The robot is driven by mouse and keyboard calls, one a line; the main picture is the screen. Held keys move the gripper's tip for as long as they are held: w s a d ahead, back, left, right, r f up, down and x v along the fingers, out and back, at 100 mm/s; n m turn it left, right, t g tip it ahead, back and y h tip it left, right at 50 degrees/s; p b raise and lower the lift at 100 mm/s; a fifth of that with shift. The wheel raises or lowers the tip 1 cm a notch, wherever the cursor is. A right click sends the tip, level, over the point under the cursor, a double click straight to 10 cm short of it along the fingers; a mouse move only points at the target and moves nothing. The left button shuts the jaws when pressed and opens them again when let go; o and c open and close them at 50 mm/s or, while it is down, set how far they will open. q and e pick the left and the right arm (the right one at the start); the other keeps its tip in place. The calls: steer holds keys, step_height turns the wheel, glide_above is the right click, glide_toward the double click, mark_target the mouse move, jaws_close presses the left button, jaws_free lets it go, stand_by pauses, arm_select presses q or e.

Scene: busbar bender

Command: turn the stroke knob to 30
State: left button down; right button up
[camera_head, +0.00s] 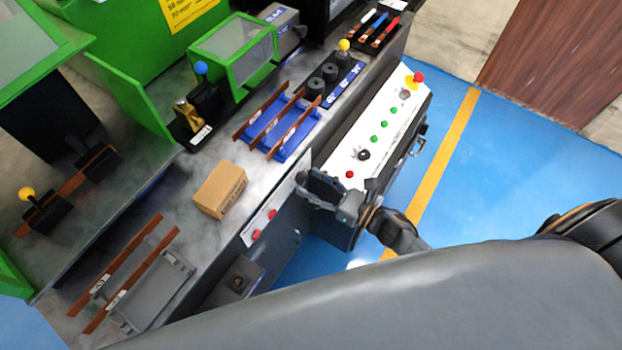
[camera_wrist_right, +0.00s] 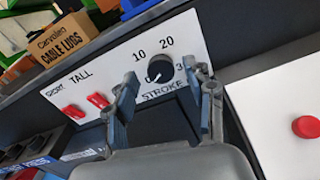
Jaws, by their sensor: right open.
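The black round stroke knob (camera_wrist_right: 160,69) sits on a white panel (camera_wrist_right: 110,62) in the right wrist view, above the word STROKE. The marks 10 and 20 show above it, and a 3 shows at its right, partly covered by a finger. A small light mark on the knob seems to point down-left, near the partly visible 0. My right gripper (camera_wrist_right: 160,78) is open, one finger on each side of the knob in the picture; contact cannot be told. In the head view my right gripper (camera_head: 322,187) is beside the bench front and hides the knob. My left gripper is not in view.
Red switches (camera_wrist_right: 86,105) sit left of the knob. A white control panel (camera_head: 378,135) with coloured buttons is close to the right gripper. A cardboard box (camera_head: 220,190) and blue rack (camera_head: 286,138) stand on the bench. Blue floor (camera_head: 490,190) is clear at right.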

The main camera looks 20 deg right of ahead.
steer(key=shift+w+a, duration=0.3)
steer(key=shift+w, duration=0.15)
jaws_close()
